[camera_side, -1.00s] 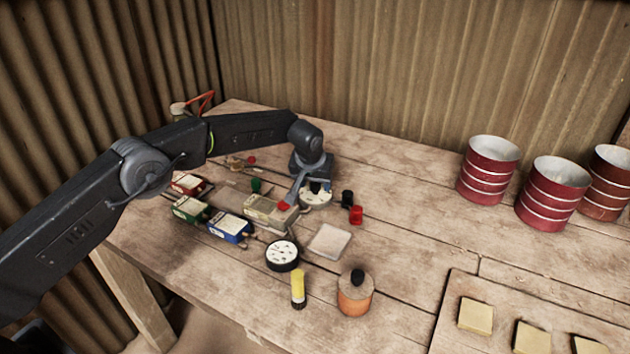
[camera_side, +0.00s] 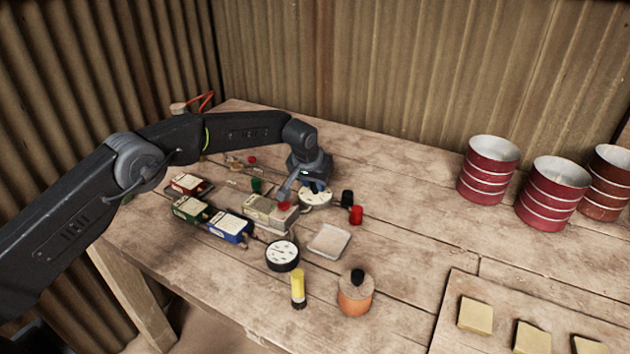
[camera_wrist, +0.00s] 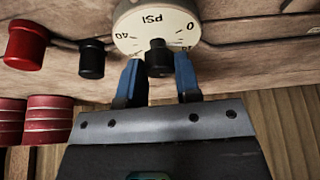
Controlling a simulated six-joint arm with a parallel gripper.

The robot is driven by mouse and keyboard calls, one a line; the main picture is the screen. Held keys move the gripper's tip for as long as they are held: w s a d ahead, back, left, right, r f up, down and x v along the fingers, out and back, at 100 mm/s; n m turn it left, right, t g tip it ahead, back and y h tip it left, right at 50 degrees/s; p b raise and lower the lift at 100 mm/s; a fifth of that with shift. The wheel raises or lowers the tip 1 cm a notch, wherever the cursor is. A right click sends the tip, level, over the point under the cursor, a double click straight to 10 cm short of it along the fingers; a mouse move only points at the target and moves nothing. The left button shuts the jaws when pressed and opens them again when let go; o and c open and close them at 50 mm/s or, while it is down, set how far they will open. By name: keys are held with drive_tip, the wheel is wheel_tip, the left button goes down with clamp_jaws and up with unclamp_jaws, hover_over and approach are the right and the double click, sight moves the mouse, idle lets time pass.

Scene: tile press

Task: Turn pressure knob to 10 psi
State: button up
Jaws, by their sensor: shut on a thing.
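The pressure dial (camera_wrist: 137,28) is a round white face marked PSI, with 0 and 40 readable, upside down in the wrist view. In the side view the dial (camera_side: 316,200) lies on the table, partly covered by my gripper (camera_side: 315,187). The black pressure knob (camera_wrist: 158,57) stands at the dial's edge in the wrist view. My gripper (camera_wrist: 159,66) has its blue fingers on either side of the knob and is shut on it. The knob's pointer and the exact reading cannot be made out.
Close beside the dial are a black button (camera_side: 347,198) and a red button (camera_side: 356,215). Red, green and blue boxes, a white tray (camera_side: 329,241), a round gauge (camera_side: 282,255) and a yellow cylinder (camera_side: 298,288) crowd the table. Red tins (camera_side: 488,170) stand at the right.

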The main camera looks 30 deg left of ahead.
drive_tip(key=m+h, duration=0.1)
drive_tip(key=m, duration=0.2)
drive_tip(key=shift+m, duration=0.3)
drive_tip(key=o, duration=0.9)
drive_tip(key=v, duration=1.3)
drive_tip(key=shift+s+a+r, duration=0.1)
drive_tip(key=shift+a+r, duration=0.2)
drive_tip(key=shift+r, duration=0.1)
